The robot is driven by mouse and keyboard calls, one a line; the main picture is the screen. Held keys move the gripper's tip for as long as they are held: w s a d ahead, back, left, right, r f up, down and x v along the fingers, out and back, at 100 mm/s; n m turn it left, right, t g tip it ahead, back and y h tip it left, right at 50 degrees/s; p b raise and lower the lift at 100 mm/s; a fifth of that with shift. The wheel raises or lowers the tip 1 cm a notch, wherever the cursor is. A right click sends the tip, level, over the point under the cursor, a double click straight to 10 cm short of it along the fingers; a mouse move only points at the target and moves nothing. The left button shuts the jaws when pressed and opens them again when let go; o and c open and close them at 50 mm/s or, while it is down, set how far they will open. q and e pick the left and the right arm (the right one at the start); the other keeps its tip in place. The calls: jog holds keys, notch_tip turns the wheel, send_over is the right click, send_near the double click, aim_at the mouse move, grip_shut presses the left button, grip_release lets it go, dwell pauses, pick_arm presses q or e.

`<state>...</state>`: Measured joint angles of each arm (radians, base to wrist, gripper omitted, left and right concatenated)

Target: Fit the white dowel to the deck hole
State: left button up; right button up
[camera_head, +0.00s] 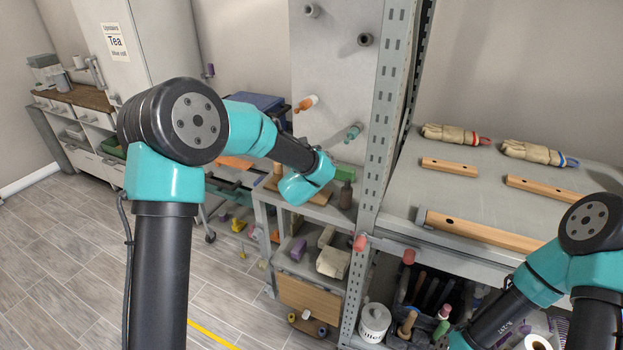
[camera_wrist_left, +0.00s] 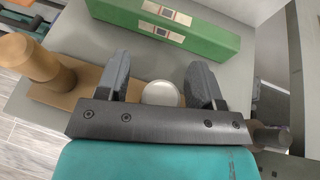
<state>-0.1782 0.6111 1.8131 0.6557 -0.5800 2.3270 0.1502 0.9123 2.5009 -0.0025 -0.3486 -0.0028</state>
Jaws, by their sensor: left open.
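My left gripper (camera_wrist_left: 160,75) is open in the left wrist view, with one dark finger on each side of a round white end. This looks like the white dowel (camera_wrist_left: 161,94), seen nearly end-on. It stands over a tan wooden deck (camera_wrist_left: 82,80), and its lower part is hidden by the gripper's dark bar. I cannot tell whether it sits in a hole. In the head view the deck (camera_head: 318,194) shows on a low grey shelf, partly behind my left wrist, which hides the fingers and the dowel. My right gripper is out of the frame.
A green box (camera_wrist_left: 165,22) lies just beyond the fingers. A turned wooden piece (camera_wrist_left: 35,60) stands to the left. In the head view a perforated upright (camera_head: 383,125) rises right of my left wrist. Wooden bars (camera_head: 480,230) lie on the right shelf.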

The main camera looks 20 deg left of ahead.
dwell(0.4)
pick_arm(q)
jog(key=c, duration=1.1)
jog(key=shift+o, duration=0.2)
jog(key=shift+r, duration=0.15)
notch_tip(320, 180, up, 10)
dwell(0.4)
